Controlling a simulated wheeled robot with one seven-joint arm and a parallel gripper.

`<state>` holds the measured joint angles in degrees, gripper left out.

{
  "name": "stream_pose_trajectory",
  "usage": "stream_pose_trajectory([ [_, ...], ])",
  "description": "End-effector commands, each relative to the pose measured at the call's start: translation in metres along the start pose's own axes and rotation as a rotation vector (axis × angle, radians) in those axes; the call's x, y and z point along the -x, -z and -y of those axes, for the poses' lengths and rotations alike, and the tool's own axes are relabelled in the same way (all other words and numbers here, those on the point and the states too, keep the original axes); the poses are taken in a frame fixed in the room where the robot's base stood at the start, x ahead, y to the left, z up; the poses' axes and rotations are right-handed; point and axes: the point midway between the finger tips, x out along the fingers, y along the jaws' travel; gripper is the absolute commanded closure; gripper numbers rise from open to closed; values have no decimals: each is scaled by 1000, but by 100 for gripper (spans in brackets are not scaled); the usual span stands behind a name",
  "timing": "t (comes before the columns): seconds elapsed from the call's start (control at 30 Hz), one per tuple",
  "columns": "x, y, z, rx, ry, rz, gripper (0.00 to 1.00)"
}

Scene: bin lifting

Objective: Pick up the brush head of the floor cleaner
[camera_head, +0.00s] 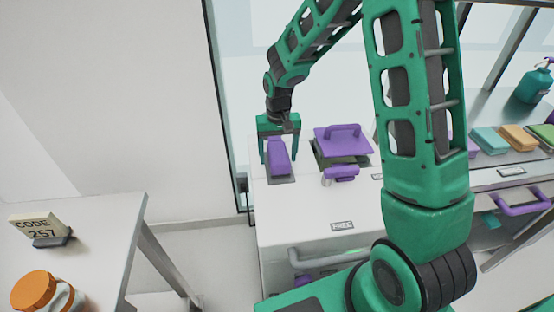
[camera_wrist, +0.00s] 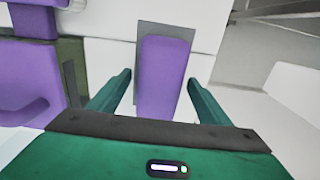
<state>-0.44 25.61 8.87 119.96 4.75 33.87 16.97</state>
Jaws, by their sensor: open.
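A long purple block with rounded edges, which looks like the brush head (camera_head: 278,155), sits in a grey rectangular recess or plate on the white counter. It also shows in the wrist view (camera_wrist: 163,75), standing out from the grey rectangle. My green gripper (camera_head: 279,161) is above it, pointing down, with one finger on each side. In the wrist view my gripper (camera_wrist: 158,80) is open, with a gap visible between each finger and the purple block. I cannot tell how far down the fingers reach along it.
A purple lid with a handle (camera_head: 343,138) lies close to the right on a dark opening. A small purple-and-silver piece (camera_head: 341,174) stands in front of it. Several coloured sponges (camera_head: 519,137) and a teal bottle (camera_head: 533,86) are farther right. A separate table (camera_head: 100,215) stands left.

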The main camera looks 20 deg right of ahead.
Motion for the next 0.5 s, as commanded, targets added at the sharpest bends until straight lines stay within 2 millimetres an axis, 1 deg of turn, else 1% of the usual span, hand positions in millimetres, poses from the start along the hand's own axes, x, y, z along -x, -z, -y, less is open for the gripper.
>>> stream_pose_trajectory([
  [0.13, 0, 0, 0, 0, 0, 0, 28],
  [0.33, 0, 0, 0, 0, 0, 0, 76],
  [0.4, 1, 0, 0, 0, 0, 0, 83],
  [0.5, 1, 0, 0, 0, 0, 0, 83],
])
